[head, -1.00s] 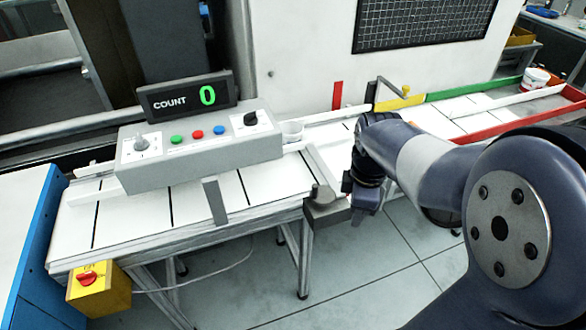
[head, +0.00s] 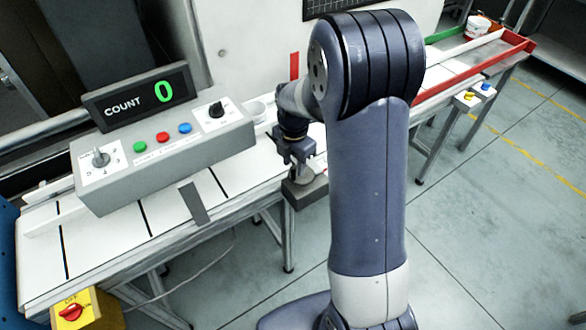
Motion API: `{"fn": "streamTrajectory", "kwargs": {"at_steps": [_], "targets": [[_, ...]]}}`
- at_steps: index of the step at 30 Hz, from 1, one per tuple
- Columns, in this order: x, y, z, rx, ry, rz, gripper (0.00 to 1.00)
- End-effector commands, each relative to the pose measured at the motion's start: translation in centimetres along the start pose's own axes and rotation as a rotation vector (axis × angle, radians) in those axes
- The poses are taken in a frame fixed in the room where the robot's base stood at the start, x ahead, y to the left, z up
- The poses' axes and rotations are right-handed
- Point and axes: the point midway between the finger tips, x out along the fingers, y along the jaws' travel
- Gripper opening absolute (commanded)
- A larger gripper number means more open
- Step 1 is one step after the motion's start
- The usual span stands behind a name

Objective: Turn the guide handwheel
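My gripper (head: 294,158) points down over the conveyor's front edge, right of the control box. Its fingers are small and dark, and I cannot tell whether they are open or shut. Just below and beside it, a dark grey block (head: 303,193) with a rounded grey part (head: 313,175) on top is fixed at the conveyor's front edge. This may be the guide handwheel, but no clear wheel rim shows. I cannot tell whether the gripper touches it. The crank with a yellow knob at the back, seen earlier, is hidden behind my arm.
The grey control box (head: 165,158) has coloured buttons, two knobs and a counter (head: 138,95) reading 0. A yellow box with a red switch (head: 72,312) hangs at the front left. Floor (head: 490,210) is clear at right.

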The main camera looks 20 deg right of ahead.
Motion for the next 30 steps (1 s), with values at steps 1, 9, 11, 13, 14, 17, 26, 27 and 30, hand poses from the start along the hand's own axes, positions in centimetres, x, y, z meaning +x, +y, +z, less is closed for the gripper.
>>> {"fn": "streamTrajectory", "kwargs": {"at_steps": [1,9,11,13,14,17,26,27,30], "targets": [[0.9,-0.1,-0.1,0.0,0.003,-0.005,0.38],[3.4,0.0,0.0,0.001,0.001,-0.001,0.38],[3.6,0.0,0.0,0.001,0.0,0.0,0.38],[3.6,0.0,0.0,0.001,0.0,0.0,0.38],[3.6,0.0,0.0,0.001,0.0,0.0,0.38],[3.6,0.0,0.0,0.001,0.0,0.0,0.38],[3.6,0.0,0.0,0.001,0.0,0.0,0.17],[3.6,0.0,0.0,0.001,0.0,0.0,0.14],[3.6,0.0,0.0,0.001,0.0,0.0,0.06]]}}
